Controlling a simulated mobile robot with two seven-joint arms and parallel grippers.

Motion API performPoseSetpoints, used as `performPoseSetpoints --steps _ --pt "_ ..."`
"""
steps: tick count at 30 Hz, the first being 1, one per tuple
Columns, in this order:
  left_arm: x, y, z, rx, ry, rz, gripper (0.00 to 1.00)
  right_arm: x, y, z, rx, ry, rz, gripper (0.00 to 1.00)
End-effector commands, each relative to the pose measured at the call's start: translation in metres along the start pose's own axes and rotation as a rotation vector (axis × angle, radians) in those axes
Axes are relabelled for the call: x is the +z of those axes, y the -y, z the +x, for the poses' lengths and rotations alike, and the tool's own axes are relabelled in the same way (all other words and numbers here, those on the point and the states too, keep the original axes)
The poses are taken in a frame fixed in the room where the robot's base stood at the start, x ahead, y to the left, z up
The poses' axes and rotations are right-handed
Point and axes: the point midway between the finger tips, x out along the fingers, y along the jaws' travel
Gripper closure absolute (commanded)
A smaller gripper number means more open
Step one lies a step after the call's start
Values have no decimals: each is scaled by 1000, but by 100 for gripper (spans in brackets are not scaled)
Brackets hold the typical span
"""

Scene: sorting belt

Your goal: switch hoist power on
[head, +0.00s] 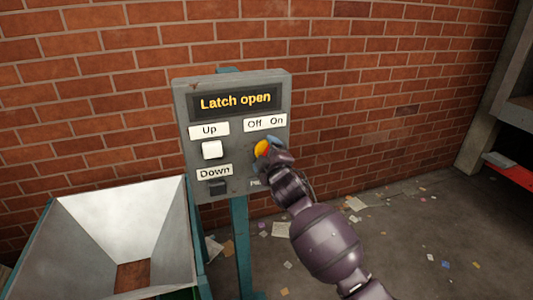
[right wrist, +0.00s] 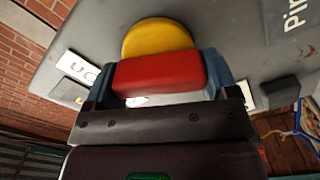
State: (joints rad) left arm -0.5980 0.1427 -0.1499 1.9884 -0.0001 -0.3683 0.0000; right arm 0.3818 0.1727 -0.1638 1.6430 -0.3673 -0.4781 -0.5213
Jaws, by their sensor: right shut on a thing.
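The grey control panel (head: 235,180) stands on a teal post against the brick wall. Its display (head: 236,101) reads "Latch open". On its right side, below the "Off On" label (head: 265,123), is a rotary switch with a yellow disc (head: 262,147). My right gripper (head: 268,151) is at this switch and covers much of it. In the right wrist view, the gripper's blue-grey fingers are shut on both sides of the red switch handle (right wrist: 158,72), in front of the yellow disc (right wrist: 156,38). The switch's set position is unclear. My left gripper is not in view.
A white button (head: 212,149) sits under the "Up" label and a dark button (head: 218,187) under "Down". A metal hopper (head: 165,230) stands at lower left, close to the panel. Paper scraps litter the floor at right.

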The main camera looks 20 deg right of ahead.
Motion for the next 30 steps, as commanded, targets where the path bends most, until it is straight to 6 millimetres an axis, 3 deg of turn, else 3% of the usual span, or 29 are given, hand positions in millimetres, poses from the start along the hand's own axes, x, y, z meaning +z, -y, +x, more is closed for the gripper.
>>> performPoseSetpoints --steps 6,16,17,20,30 --pt "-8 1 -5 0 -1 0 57 -1 -2 0 -2 1 215 44" --pt "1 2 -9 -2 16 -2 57 0 -2 0 -1 0 240 44" --pt "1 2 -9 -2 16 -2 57 0 -2 0 -1 0 239 16" --pt "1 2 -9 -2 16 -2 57 0 -2 0 -1 0 238 0" --pt "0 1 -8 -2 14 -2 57 1 -1 -5 -1 1 235 0"
